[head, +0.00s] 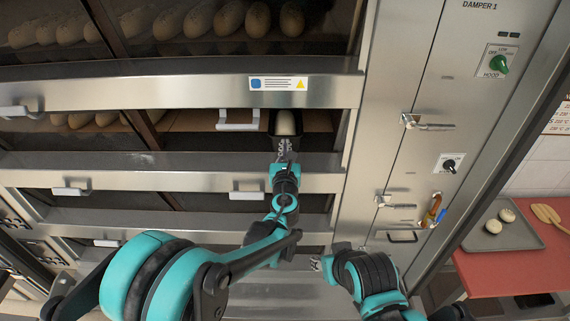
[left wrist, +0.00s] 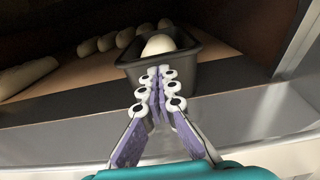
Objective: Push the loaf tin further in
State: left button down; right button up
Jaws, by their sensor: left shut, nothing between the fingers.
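The loaf tin (head: 271,125) is dark and holds a pale loaf (head: 286,122). It sits at the right end of the open deck in the head view, near the mouth. In the left wrist view the tin (left wrist: 209,62) stands upright just beyond my fingertips. My left gripper (head: 284,147) is shut and empty, with its tips at the tin's front wall; I cannot tell whether they touch. The same gripper shows in the left wrist view (left wrist: 156,78). My right gripper (head: 316,263) is low in front of the ovens, its fingers too small to read.
Several loaves (left wrist: 120,38) lie on the deck left of the tin. A steel ledge (head: 200,162) runs below the opening, and a steel band (head: 180,93) above it. The control panel (head: 425,110) is to the right. A tray with buns (head: 482,243) rests on a red counter (head: 500,274).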

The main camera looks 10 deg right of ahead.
aim_at(285, 120)
pick_arm(q)
jog(key=w+d+b, duration=0.1)
jog(key=w, duration=0.4)
jog(key=w+d, duration=0.1)
jog(key=w, duration=0.4)
jog(key=w+d+b, duration=0.1)
jog(key=w, duration=0.4)
jog(key=shift+b, duration=0.35)
jog(key=shift+f, duration=0.1)
